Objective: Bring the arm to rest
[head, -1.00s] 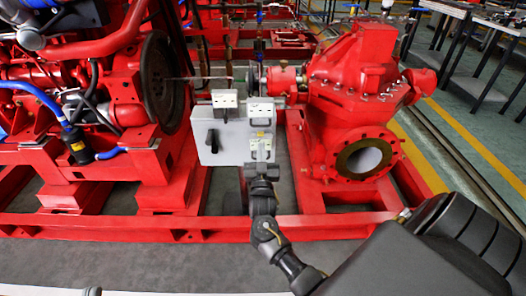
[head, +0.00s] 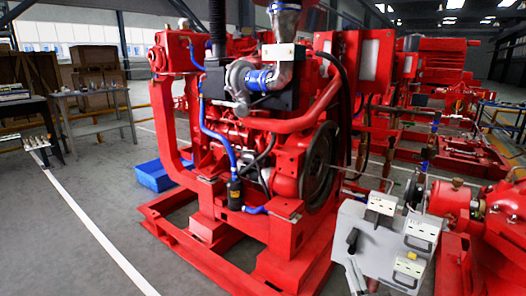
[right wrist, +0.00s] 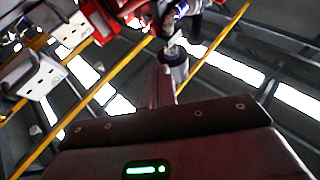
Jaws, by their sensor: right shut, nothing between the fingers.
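My right gripper (head: 372,286) shows only in small part at the bottom edge of the head view, dark against the grey control box (head: 372,240). It is shut with nothing held. It is low in front of the box, and I cannot tell whether it touches. Most of my right arm is outside the head view. The right wrist view looks up towards the roof and shows a dark panel with a green light across the bottom. My left gripper is in neither view.
The red diesel engine (head: 290,165) on its red frame fills the middle. The red pump (head: 505,225) is at the right edge. A blue box (head: 158,176) lies on the floor, and a table (head: 95,105) stands at the left. The floor at the left front is clear.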

